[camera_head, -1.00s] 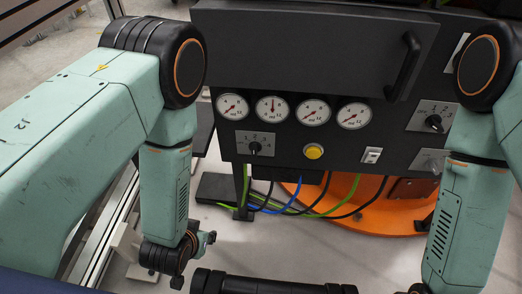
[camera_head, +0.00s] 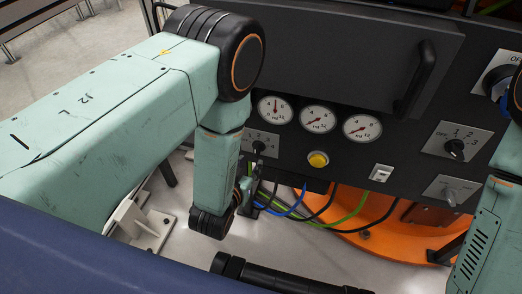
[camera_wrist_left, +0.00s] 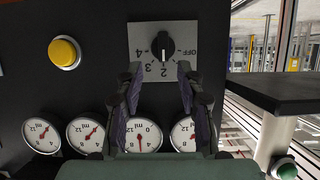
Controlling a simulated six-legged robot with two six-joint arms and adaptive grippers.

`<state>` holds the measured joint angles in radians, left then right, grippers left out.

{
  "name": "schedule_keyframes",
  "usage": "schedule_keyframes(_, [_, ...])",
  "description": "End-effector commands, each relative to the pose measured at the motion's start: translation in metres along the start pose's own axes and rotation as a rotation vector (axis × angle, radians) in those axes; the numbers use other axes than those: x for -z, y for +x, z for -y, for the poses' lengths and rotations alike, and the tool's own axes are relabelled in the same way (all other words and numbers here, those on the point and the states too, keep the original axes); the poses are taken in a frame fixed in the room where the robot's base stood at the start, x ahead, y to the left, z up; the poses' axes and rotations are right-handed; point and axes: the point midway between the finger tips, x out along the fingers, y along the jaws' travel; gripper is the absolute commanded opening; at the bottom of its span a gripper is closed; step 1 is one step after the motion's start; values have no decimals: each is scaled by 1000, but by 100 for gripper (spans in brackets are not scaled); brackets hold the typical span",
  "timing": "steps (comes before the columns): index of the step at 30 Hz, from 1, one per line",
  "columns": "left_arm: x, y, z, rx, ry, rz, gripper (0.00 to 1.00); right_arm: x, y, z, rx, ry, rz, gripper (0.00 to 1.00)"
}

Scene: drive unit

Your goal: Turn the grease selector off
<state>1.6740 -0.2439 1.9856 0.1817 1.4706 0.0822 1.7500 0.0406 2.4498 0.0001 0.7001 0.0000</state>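A selector with a black knob (camera_wrist_left: 163,46) on a light square plate (camera_wrist_left: 136,36) shows upside down in the left wrist view, marked OFF and numbers. Its white pointer line is toward the 2. In the head view this knob (camera_head: 258,147) is on the panel's lower left, its plate partly hidden by my left arm. My left gripper (camera_wrist_left: 160,78) is open, its two fingers apart on either side below the knob in the wrist picture, nothing between them. In the head view it is mostly hidden behind my left wrist. My right gripper is out of view; only my right arm shows.
A yellow button (camera_head: 318,159), round gauges (camera_head: 318,119), a rocker switch (camera_head: 381,173), a second numbered selector (camera_head: 454,149) and a toggle (camera_head: 449,194) share the panel. A handle (camera_head: 415,78) juts out above. Cables (camera_head: 345,208) hang below, over an orange base (camera_head: 385,232).

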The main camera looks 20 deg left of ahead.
Motion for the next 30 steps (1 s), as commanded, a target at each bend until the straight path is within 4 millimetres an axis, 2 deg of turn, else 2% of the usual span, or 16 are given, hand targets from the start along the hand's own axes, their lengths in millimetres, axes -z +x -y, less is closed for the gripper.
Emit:
schedule_keyframes(5, [1,10,4,0,-7,-16,38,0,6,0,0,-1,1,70])
schedule_keyframes(12, [1,49,5,1,-6,-16,38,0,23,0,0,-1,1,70])
schedule_keyframes(18, [2,72,4,1,-7,-13,38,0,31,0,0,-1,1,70])
schedule_keyframes(30, [4,79,1,1,-6,-12,36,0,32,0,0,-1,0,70])
